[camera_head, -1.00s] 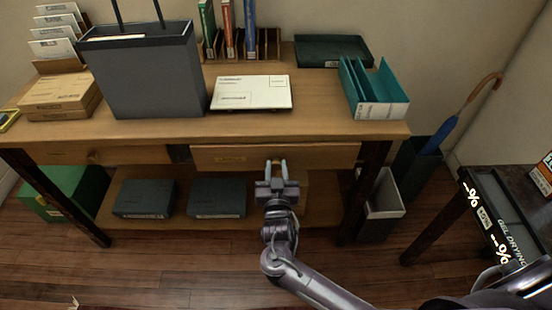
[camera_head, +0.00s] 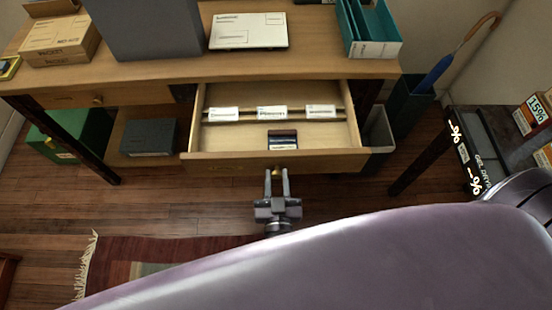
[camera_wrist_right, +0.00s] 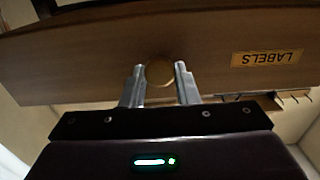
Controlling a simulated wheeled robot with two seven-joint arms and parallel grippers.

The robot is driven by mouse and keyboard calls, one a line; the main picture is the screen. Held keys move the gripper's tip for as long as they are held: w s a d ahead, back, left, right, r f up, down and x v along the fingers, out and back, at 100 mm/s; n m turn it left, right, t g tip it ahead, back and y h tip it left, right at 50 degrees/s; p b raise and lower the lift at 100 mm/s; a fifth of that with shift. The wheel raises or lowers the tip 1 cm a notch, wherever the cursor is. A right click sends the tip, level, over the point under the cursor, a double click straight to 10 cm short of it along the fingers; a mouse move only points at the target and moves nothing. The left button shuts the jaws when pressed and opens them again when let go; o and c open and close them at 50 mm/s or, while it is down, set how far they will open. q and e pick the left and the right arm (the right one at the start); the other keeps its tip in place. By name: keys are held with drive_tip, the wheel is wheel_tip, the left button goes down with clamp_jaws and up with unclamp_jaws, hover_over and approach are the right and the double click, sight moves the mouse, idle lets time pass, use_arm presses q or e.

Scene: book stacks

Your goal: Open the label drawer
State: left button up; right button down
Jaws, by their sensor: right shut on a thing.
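The label drawer (camera_head: 325,160) is pulled well out from the right side of the wooden desk. Inside it are several white label cards (camera_head: 271,112) along a divider and a small dark blue item (camera_head: 283,139). My right gripper (camera_head: 277,176) is at the middle of the drawer front, shut on the round brass knob (camera_wrist_right: 159,72), with one finger on each side. The right wrist view shows the drawer front (camera_wrist_right: 90,60) with a "LABELS" plate (camera_wrist_right: 266,58), upside down. My left gripper is not in view.
A second, closed drawer (camera_head: 75,99) is at the desk's left. A grey box (camera_head: 145,30), a white parcel (camera_head: 249,31) and a teal file holder (camera_head: 372,48) stand on the desk. A dark bin with an umbrella (camera_head: 408,105) is at the right. A rug (camera_head: 160,255) lies on the floor.

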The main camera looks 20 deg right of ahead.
drive_tip(key=shift+v, duration=0.9)
drive_tip(key=c, duration=1.1)
unclamp_jaws()
